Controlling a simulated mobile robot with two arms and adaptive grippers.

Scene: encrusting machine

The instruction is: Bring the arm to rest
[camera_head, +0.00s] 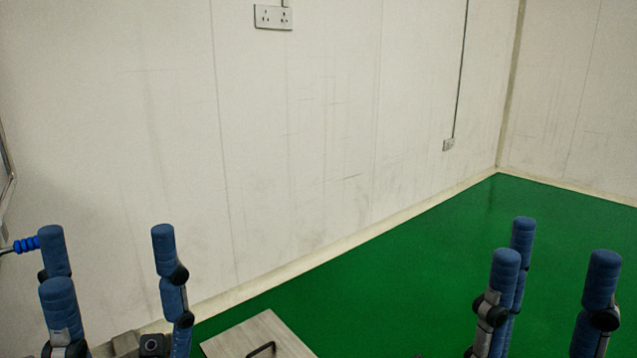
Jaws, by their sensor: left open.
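My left gripper (109,252) is at the lower left of the head view, its blue padded fingers pointing up and spread apart. It is open, with nothing between the fingers. My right gripper (555,258) is at the lower right, its blue fingers also upright and spread apart, with nothing between them. The two grippers are far apart. The lower parts of both are cut off by the bottom edge of the view.
A pale wood-grain surface with a dark handle (258,335) shows at the bottom centre. A white wall (300,140) with a socket (272,17) stands behind. A blue ribbed part (26,245) is near the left gripper.

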